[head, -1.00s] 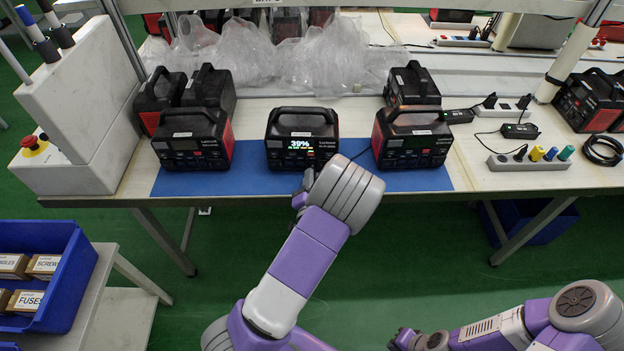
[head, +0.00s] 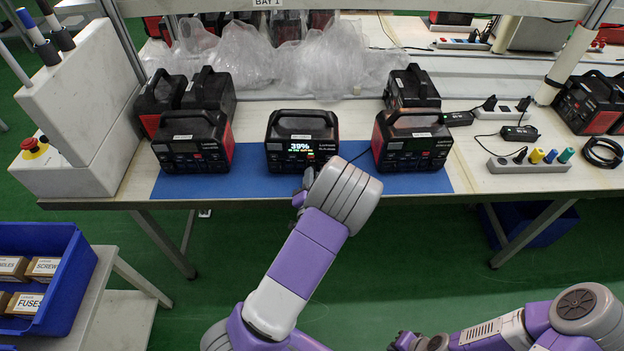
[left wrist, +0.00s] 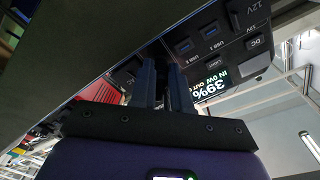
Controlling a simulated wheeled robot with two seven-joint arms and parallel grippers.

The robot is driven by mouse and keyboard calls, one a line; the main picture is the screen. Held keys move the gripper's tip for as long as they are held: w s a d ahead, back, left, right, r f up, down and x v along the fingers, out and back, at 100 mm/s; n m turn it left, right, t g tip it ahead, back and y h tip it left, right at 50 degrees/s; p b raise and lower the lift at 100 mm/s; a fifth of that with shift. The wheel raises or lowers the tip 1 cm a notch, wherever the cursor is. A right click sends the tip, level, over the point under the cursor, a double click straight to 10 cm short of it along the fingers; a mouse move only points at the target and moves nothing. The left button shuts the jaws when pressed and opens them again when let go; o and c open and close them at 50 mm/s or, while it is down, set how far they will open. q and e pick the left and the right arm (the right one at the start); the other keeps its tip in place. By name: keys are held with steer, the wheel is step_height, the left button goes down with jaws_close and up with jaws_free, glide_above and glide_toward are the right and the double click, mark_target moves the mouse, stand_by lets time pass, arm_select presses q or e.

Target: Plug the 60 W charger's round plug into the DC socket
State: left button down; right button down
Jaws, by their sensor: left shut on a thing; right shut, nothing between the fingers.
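The middle power station (head: 302,140) stands on the blue mat with a lit 39% display. My left gripper (head: 300,196) is close to its front, mostly hidden behind my own wrist. In the left wrist view my left gripper (left wrist: 167,78) is shut at the front panel (left wrist: 232,52); the round plug between its fingers cannot be made out. The DC label (left wrist: 254,43) shows right of the fingers, beside USB ports. A thin black cable (head: 359,155) runs right from my wrist. Charger bricks (head: 458,118) (head: 519,132) lie at right; their ratings are unreadable. My right gripper (head: 404,341) is shut, empty, low in front.
Other power stations stand left (head: 193,142) and right (head: 411,140) on the blue mat (head: 255,185). Power strips (head: 530,165) and a coiled cable (head: 603,152) lie at right. Clear plastic bags (head: 290,55) fill the back. A blue bin (head: 62,240) sits lower left.

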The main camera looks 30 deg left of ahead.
arm_select(q)
steer(key=shift+w+a, duration=0.1)
steer(key=shift+w, duration=0.05)
stand_by(0.4)
steer(key=c, duration=1.5)
jaws_free()
steer(key=shift+c, duration=0.2)
steer(key=o, duration=0.5)
steer(key=shift+f, duration=0.1)
steer(key=shift+p+v, duration=1.2)
steer(key=shift+v, duration=2.6)
steer(key=shift+a, duration=0.15)
